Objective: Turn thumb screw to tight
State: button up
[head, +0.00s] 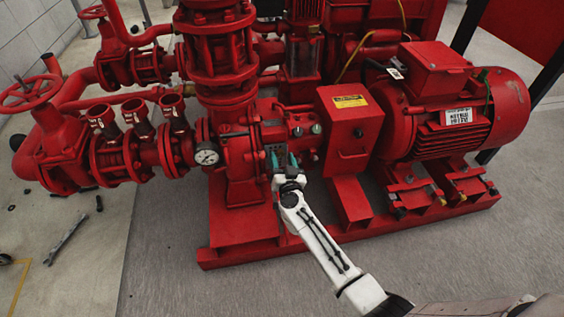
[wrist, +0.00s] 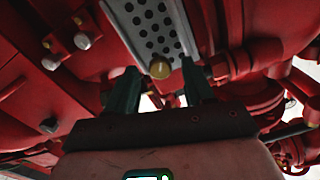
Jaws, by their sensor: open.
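A small round brass-coloured knob, which looks like the thumb screw (wrist: 160,68), sits at the end of a grey perforated plate (wrist: 152,28) in the wrist view. My gripper (wrist: 160,78) is open, with one dark finger to each side of the knob. Gaps show between the knob and both fingers, and I cannot tell how far it lies in depth. In the head view my gripper (head: 283,160) is at the front of the red pump housing, and the knob cannot be made out there.
A red box with a yellow label (head: 350,125) stands just right of my gripper, with the red motor (head: 455,105) beyond. A pressure gauge (head: 206,156) is to the left. Pale bolt heads (wrist: 82,41) stick out at the left in the wrist view. Floor in front is clear.

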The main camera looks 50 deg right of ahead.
jog(key=shift+w+d, duration=0.1)
jog(key=shift+w, duration=0.05)
grip_shut()
dwell(0.4)
